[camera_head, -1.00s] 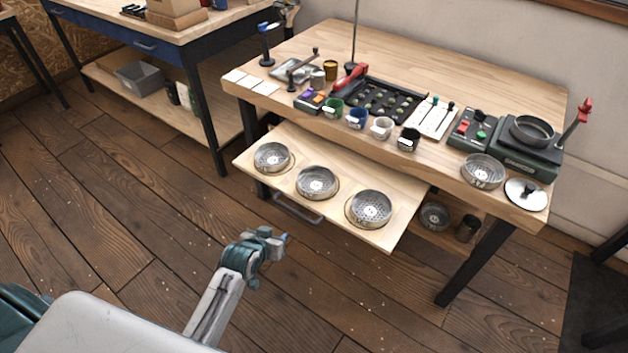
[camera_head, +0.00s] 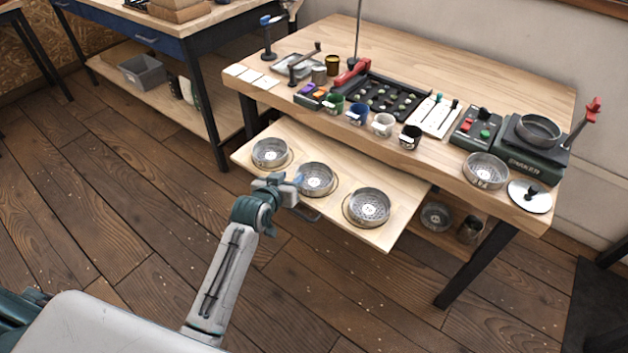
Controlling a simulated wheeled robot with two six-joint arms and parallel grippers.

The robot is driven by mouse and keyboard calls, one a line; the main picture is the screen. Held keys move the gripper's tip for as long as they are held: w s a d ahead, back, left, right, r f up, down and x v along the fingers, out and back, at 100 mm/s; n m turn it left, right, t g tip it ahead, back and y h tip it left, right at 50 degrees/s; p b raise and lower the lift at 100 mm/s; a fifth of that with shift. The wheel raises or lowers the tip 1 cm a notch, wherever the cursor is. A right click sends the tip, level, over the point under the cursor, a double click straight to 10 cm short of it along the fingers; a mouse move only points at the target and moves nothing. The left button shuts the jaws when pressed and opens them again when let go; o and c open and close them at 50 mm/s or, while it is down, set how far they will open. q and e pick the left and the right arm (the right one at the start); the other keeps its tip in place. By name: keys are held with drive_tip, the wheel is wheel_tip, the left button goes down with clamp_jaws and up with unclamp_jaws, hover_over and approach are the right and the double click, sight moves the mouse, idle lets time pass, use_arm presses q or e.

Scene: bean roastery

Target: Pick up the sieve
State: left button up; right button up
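Three round metal sieves with perforated bottoms sit in a row in the pulled-out wooden drawer board (camera_head: 395,235): a left one (camera_head: 270,152), a middle one (camera_head: 316,178) and a right one (camera_head: 368,207). Another similar sieve (camera_head: 485,170) stands on the tabletop at the right, and one more round metal piece (camera_head: 435,216) is on the shelf below. My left gripper (camera_head: 290,184) is at the drawer's front edge, just left of the middle sieve in the picture and overlapping the board. Its fingers are too small to tell open from shut. My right gripper is not in view.
The workbench (camera_head: 450,85) carries a dark sample tray (camera_head: 385,98), several small cups, a control box (camera_head: 475,128), a green heater with a pan (camera_head: 538,130) and a lid (camera_head: 530,195). The drawer's handle is partly hidden behind my arm. Floor in front is clear.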

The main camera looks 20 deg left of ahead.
sight(298, 173)
use_arm(q)
drive_tip(key=x, duration=0.6)
drive_tip(key=shift+s+f, duration=0.1)
drive_tip(key=shift+f, duration=0.05)
clamp_jaws()
